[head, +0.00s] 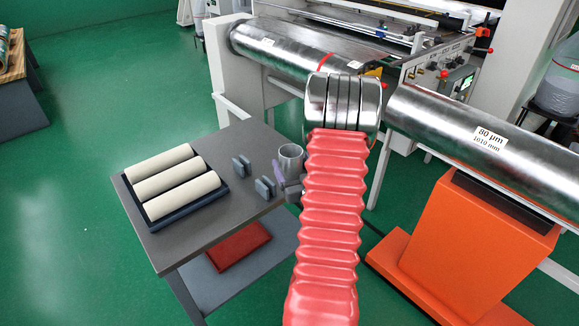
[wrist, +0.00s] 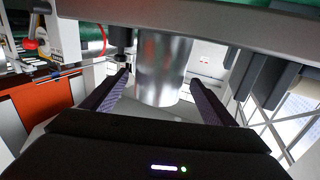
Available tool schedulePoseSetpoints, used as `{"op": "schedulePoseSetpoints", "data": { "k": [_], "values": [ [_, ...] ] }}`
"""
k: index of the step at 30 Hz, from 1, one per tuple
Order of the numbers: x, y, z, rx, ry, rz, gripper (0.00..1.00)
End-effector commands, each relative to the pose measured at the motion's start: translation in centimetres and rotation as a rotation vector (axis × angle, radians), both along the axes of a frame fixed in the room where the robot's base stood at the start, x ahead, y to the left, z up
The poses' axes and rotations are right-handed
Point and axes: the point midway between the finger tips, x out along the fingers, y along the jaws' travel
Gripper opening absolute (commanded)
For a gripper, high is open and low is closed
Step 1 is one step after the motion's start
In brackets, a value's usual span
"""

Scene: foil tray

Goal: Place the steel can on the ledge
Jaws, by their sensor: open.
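The steel can (head: 291,157) is a small shiny cylinder at the right side of the grey table in the head view. In the wrist view the can (wrist: 164,62) stands between the two dark, ribbed fingers of my gripper (wrist: 159,78). The fingers are apart, with a gap visible on each side of the can. In the head view my gripper (head: 284,178) is partly hidden behind my red arm sleeve. Whether the can touches the table is hidden. I cannot tell for certain which surface is the ledge.
The grey table (head: 190,233) carries a dark tray (head: 202,201) with three cream rolls and two small blue-grey blocks (head: 242,165). A red folded item (head: 238,246) lies on the shelf below. A large foil roll (head: 485,138) and orange machine base (head: 450,255) stand right.

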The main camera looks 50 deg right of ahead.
Motion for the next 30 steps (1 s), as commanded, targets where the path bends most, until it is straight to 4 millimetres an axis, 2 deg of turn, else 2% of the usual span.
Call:
{"op": "schedulePoseSetpoints", "data": {
  "k": [4,9,25,30],
  "values": [
    [1.8,-1.2,0.1,-0.002,-0.001,0.002,0.8],
    [2.8,-2.0,0.1,0.0,0.0,0.001,0.8],
    [2.9,-2.0,0.0,0.0,0.0,0.0,0.8],
    [2.9,-2.0,0.0,0.0,0.0,0.0,0.68]
  ]
}}
